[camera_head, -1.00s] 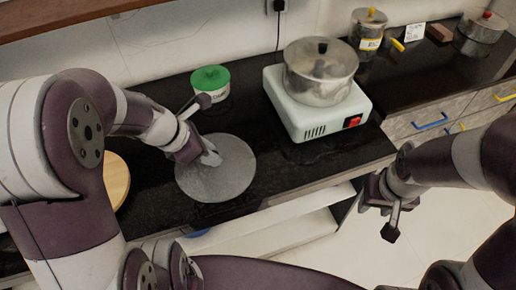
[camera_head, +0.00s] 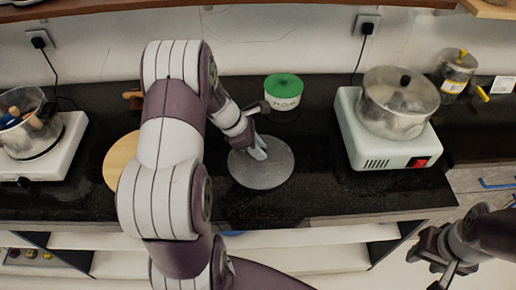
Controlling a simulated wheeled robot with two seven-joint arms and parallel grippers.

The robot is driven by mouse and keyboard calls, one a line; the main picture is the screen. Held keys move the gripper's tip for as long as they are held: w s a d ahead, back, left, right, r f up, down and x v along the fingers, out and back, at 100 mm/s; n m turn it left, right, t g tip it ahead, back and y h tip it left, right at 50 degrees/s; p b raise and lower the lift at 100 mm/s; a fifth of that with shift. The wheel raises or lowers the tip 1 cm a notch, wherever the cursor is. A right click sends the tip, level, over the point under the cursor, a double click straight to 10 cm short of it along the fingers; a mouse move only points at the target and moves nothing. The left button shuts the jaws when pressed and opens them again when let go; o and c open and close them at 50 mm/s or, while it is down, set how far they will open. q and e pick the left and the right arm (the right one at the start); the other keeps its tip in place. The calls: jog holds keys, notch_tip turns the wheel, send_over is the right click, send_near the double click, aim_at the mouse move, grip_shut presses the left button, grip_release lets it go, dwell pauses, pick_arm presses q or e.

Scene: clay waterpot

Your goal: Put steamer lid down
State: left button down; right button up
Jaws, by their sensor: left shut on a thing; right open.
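The steamer lid (camera_head: 272,172) is a flat grey metal disc, low over or on the black counter in the middle of the view. My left gripper (camera_head: 258,148) is above it, shut on its handle, which the fingers hide. I cannot tell whether the lid touches the counter. My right gripper (camera_head: 440,258) is open and empty, in front of the counter at the lower right, away from the lid.
A pot with its own lid (camera_head: 398,112) stands on a white cooker (camera_head: 372,150) to the right. A green-topped container (camera_head: 284,100) stands behind the lid. A round wooden board (camera_head: 120,160) lies left, partly behind my arm. Another cooker (camera_head: 62,145) holds a pot at far left.

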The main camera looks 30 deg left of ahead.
pick_arm(q)
jog(key=shift+w+a+f, duration=0.1)
jog(key=shift+w+f, duration=0.05)
jog(key=shift+f, duration=0.05)
jog(key=shift+f, duration=0.15)
jog(key=c, duration=0.9)
grip_release()
